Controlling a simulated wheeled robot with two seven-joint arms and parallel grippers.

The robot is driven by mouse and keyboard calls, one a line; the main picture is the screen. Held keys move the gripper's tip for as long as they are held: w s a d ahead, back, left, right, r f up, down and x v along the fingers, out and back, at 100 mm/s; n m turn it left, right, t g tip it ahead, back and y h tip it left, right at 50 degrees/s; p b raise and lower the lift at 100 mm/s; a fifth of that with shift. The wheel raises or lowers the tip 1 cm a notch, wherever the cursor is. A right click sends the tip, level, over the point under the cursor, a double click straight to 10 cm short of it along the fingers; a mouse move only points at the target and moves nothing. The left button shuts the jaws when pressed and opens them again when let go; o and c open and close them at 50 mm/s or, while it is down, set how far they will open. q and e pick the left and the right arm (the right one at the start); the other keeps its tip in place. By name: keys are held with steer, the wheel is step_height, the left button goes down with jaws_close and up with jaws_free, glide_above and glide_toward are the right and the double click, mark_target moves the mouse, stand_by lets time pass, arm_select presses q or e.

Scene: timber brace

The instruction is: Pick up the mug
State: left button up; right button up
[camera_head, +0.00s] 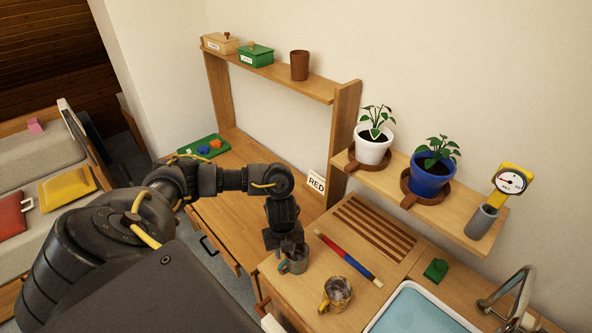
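A grey-blue mug (294,265) stands near the left edge of the wooden counter. A second mug, yellow with a greyish inside (336,293), stands to its right and nearer the front. My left gripper (289,246) points down at the grey-blue mug, with its fingers at or just inside the rim. The fingers are dark and small here, so I cannot tell whether they grip it. The mug appears upright on the counter. My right gripper is not in view.
A red, white and blue rod (348,258) lies behind the mugs. A light-blue basin (420,312), a faucet (508,298) and a green object (435,270) are to the right. A shelf with potted plants (372,148) hangs above the counter. The desk (240,222) is mostly clear.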

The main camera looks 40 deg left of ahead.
mark_target(287, 268)
arm_select(q)
step_height(287, 268, down, 2)
steer(key=shift+w+f, duration=0.1)
steer(key=shift+w, duration=0.05)
steer(key=shift+w+f, duration=0.1)
steer(key=shift+d+f+b, duration=0.1)
steer(key=shift+f+b, duration=0.3)
step_height(287, 268, down, 4)
steer(key=shift+f, duration=0.2)
jaws_close()
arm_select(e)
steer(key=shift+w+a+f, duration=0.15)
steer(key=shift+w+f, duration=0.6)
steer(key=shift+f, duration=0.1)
